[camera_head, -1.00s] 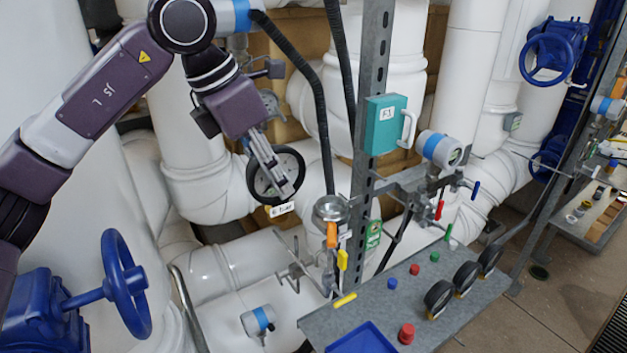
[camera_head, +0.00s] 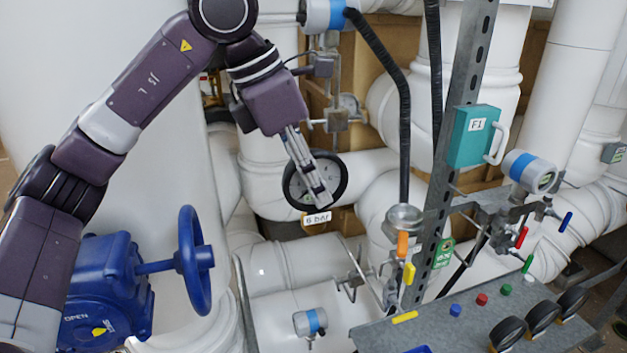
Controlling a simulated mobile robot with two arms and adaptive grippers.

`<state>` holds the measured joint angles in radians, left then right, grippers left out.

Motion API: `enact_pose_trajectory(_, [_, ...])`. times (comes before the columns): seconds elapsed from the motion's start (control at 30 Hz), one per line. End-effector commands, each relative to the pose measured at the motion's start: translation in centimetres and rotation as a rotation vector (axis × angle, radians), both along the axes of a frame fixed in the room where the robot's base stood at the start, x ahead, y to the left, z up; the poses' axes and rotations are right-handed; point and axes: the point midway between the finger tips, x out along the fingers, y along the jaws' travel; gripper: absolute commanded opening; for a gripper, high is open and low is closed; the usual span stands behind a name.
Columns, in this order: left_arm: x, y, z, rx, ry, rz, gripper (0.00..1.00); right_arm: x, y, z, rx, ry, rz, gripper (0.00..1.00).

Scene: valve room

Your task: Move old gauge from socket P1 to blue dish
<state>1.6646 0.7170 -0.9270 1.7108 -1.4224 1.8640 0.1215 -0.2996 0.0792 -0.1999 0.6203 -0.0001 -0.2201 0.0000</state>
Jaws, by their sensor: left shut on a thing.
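My left gripper (camera_head: 318,190) is shut on a round black-rimmed gauge (camera_head: 291,197) with a white face. A white tag reading "6 bar" (camera_head: 316,218) hangs at its lower edge. The gripper holds the gauge in the air in front of the white pipes, left of the metal stand. Only a sliver of the blue dish (camera_head: 418,349) shows at the bottom edge, on the grey bench. I cannot make out which fitting is socket P1. My right gripper is not in view.
The grey bench (camera_head: 455,328) carries several black gauges (camera_head: 543,318) and small coloured caps. A perforated metal post (camera_head: 437,190) with a teal box (camera_head: 474,137) rises behind it. Valve fittings (camera_head: 404,220) stand left of the post. A blue handwheel (camera_head: 195,260) is at lower left.

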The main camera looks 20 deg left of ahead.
Motion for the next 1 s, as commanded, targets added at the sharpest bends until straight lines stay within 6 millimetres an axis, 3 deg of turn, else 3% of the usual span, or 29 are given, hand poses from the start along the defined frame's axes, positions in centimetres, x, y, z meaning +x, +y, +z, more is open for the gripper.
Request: enact_pose_trajectory(1.0, [-6.3,-4.7,0.0,-0.001,-0.002,-0.004,0.04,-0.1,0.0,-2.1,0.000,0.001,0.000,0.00])
